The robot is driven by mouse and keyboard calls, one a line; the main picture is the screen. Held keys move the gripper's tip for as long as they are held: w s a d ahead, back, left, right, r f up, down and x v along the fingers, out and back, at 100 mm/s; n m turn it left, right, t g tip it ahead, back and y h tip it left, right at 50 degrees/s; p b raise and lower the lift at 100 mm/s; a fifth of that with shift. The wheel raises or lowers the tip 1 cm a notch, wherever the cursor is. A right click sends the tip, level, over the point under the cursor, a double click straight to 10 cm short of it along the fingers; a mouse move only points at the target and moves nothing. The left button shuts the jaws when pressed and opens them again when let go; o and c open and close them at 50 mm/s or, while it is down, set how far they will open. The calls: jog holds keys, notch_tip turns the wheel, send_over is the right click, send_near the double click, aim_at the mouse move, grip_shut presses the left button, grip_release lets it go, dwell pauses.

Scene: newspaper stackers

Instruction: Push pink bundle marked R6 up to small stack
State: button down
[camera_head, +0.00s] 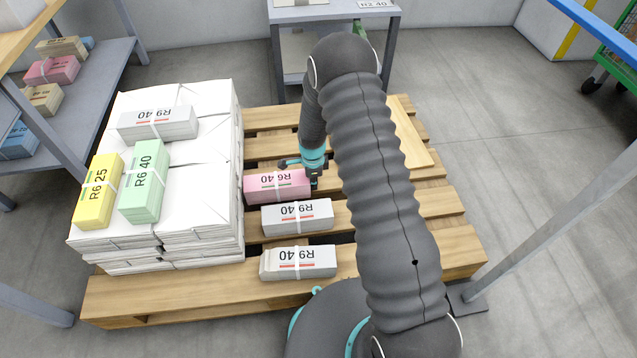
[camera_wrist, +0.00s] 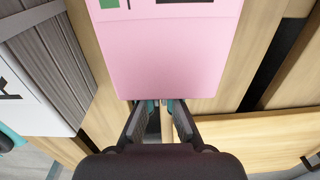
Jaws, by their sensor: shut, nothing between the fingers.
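The pink bundle (camera_head: 276,188), with an upside-down R6 40 label and a white band, lies flat on the wooden pallet. Its left end is at the right side of the white stack (camera_head: 236,170); whether they touch is hard to tell. My gripper (camera_head: 314,184) is low at the bundle's right end, shut and empty. In the wrist view the pink bundle (camera_wrist: 172,62) lies just ahead of my gripper (camera_wrist: 160,103), with the fingertips against or very close to its near edge. The far end of the bundle is outside the wrist view.
Two white R9 40 bundles (camera_head: 297,216) (camera_head: 299,263) lie nearer on the pallet (camera_head: 180,303). Yellow (camera_head: 95,205), green (camera_head: 140,198) and white (camera_head: 156,122) bundles lie on the stack. A wooden board (camera_head: 410,130) is at right. A grey shelf (camera_head: 110,70) stands at left.

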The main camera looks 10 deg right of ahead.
aim_at(325, 189)
jog(key=shift+d, duration=0.55)
jog(key=d, duration=0.3)
jog(key=shift+b, duration=0.35)
notch_tip(325, 189, up, 10)
jog(key=shift+p, duration=0.45)
